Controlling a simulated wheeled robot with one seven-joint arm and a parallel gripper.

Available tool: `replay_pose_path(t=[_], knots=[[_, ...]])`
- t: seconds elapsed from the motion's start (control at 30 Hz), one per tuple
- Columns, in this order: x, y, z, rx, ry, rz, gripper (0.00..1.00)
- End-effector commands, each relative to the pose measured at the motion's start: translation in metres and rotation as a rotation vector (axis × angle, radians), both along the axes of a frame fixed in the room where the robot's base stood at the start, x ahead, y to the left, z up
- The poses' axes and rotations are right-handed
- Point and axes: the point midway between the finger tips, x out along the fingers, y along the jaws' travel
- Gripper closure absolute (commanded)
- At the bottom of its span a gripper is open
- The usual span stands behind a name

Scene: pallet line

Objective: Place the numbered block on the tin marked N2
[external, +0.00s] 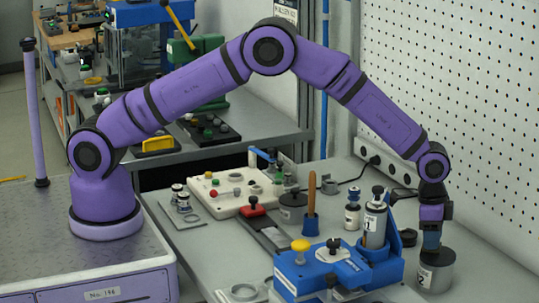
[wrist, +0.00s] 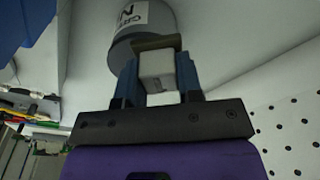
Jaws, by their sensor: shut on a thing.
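The tin (external: 436,272) is a grey cylinder with a white label at the right of the bench, and part of a "2" shows on it. In the wrist view the tin (wrist: 165,22) lies just beyond the fingertips, its label showing an "N". My gripper (external: 431,245) points down directly over the tin. In the wrist view its blue fingers are shut on a small pale block (wrist: 157,68). No number on the block can be read. In the external view the fingers hide the block, and I cannot tell whether it touches the tin's top.
A blue fixture (external: 335,270) with a yellow knob stands left of the tin. A silver cylinder (external: 375,222) and a small bottle (external: 352,215) stand behind it. A power strip (external: 385,160) runs along the perforated wall. Bench right of the tin is clear.

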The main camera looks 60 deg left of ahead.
Motion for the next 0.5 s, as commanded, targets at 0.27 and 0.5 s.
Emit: replay_pose_path(t=[0.27,0.5], knots=[[0.0003,0.0001,-0.0012,-0.001,-0.001,0.001,0.92],[0.0003,0.0002,-0.0015,-0.001,-0.001,0.001,0.41]])
